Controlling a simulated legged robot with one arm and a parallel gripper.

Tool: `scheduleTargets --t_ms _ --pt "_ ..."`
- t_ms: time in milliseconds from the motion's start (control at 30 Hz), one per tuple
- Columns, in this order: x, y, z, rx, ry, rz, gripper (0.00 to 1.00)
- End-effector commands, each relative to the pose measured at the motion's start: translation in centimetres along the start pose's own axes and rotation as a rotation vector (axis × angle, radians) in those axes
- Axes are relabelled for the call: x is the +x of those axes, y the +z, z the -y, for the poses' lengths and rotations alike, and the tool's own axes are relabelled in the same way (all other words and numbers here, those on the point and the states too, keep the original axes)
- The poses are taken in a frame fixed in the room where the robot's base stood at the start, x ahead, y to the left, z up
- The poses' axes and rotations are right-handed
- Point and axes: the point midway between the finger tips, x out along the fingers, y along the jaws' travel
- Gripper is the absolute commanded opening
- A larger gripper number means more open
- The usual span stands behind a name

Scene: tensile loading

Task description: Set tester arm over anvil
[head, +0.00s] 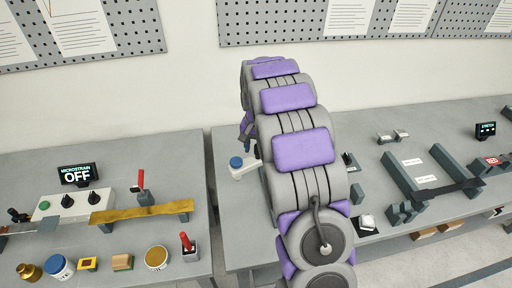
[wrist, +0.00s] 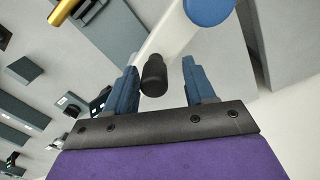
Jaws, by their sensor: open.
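In the wrist view, the white arm (wrist: 172,35) runs up to the blue cap at the top edge. A black cylindrical knob (wrist: 153,76) stands out from it. My gripper (wrist: 160,68) is open, with one blue finger on each side of the knob and gaps visible at the sides. In the head view, my gripper (head: 246,126) is mostly hidden behind my own arm. I cannot make out the anvil for sure.
The left bench holds a microstrain display (head: 78,174) reading OFF, a brass strip (head: 140,212) and several small pots. A gap separates the benches. A pegboard wall stands behind.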

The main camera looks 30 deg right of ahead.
Motion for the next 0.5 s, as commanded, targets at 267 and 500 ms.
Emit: scheduleTargets --t_ms 267,500 --pt "-0.01 0.0 0.0 0.001 0.0 0.0 0.46" --pt "-0.05 0.17 0.13 0.0 0.002 -0.001 0.23"
